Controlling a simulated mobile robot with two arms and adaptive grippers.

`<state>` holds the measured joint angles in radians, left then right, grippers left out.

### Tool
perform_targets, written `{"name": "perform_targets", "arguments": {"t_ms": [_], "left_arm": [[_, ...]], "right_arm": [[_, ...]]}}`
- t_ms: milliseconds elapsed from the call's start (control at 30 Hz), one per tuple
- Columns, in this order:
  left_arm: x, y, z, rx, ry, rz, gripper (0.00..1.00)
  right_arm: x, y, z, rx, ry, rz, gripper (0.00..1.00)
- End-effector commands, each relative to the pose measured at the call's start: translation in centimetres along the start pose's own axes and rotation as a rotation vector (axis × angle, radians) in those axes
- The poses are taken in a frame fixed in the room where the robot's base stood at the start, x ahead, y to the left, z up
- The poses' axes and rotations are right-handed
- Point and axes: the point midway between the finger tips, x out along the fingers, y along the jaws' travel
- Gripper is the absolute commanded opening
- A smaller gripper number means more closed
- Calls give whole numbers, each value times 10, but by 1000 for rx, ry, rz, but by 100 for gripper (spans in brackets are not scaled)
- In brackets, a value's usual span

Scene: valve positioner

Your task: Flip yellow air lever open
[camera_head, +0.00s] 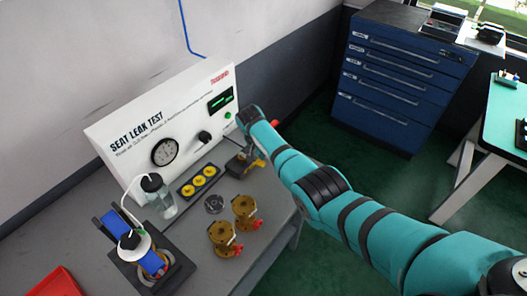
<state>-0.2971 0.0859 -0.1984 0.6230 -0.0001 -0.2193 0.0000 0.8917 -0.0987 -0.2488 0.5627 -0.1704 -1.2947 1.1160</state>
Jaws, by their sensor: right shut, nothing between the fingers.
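A small grey device (236,166) stands on the bench below the seat leak test panel. A yellow part, which looks like the air lever (259,163), shows at its right side. It is small and partly covered, so I cannot tell its position clearly. My right arm reaches in from the right over the bench's right end. My right gripper (248,149) points down just above the device, close to the yellow part. It is shut with nothing in it. I cannot tell whether it touches the lever. My left gripper is out of view.
The white test panel (185,113) with gauge and display stands behind. Two brass valves (222,238) stand in front, near a strip of yellow knobs (199,181). A water bottle (160,196), a clamp fixture (150,262) and a red tray (55,284) are at left.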

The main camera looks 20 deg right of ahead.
Motion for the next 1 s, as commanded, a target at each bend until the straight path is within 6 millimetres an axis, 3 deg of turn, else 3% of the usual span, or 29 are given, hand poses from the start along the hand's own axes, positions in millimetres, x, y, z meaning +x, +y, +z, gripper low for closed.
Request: {"name": "perform_targets", "arguments": {"t_ms": [200,867,1000], "left_arm": [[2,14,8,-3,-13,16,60],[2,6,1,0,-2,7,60],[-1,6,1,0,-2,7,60]], "right_arm": [[0,0,2,-3,0,-2,0],[1,1,2,-6,-3,-1,0],[3,7,-6,-5,-2,1,0]]}}
